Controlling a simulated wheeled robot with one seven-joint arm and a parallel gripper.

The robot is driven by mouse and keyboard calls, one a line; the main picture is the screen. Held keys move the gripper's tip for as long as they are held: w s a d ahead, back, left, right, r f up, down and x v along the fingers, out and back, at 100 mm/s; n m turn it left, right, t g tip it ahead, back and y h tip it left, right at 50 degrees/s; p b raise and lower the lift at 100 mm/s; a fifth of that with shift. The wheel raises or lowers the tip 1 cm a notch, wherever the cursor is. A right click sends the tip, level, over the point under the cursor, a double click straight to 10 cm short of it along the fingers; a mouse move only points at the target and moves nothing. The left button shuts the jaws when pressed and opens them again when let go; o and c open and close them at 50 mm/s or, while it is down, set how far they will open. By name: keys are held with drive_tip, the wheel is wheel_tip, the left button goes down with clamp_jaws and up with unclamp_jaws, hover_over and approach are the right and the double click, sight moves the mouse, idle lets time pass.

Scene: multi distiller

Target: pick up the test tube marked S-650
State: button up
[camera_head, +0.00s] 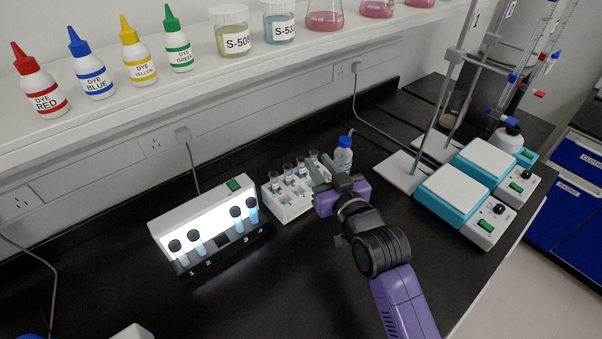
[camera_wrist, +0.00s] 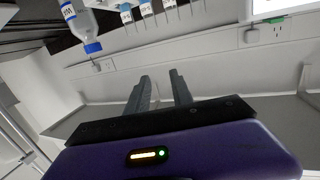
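A white rack (camera_head: 288,209) holds several upright test tubes (camera_head: 288,173) with small labels too small to read, so I cannot tell which one is S-650. My purple gripper (camera_head: 325,168) is just right of the rack, and its fingers partly hide the rack's right end. In the wrist view, the gripper's fingers (camera_wrist: 160,75) are apart with nothing between them. Labelled tubes (camera_wrist: 146,10) show beyond the fingers at the top of the wrist view, some with blue contents. None is touched by the fingers there.
A blue-capped bottle (camera_head: 343,155) stands close behind the gripper and also shows in the wrist view (camera_wrist: 80,22). A lit white box (camera_head: 200,218) with black-capped tubes is at left. Stirrer plates (camera_head: 455,190) stand at right.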

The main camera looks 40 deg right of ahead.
drive_tip(key=w+d+f+g, duration=0.1)
drive_tip(key=w+d, duration=0.1)
drive_tip(key=w, duration=0.2)
drive_tip(key=g+y, duration=0.1)
drive_tip(key=g, duration=0.1)
approach(303, 167)
drive_tip(key=w, duration=0.2)
drive_tip(key=shift+w+d+f+n+y, duration=0.1)
drive_tip(key=shift+w+d+n+y, duration=0.2)
drive_tip(key=shift+d, duration=0.1)
drive_tip(key=shift+f+p+x, duration=0.2)
drive_tip(key=shift+p+x, duration=0.55)
drive_tip(key=shift+x, duration=2.85)
drive_tip(key=shift+s, duration=0.1)
drive_tip(key=shift+c, duration=0.4)
clamp_jaws()
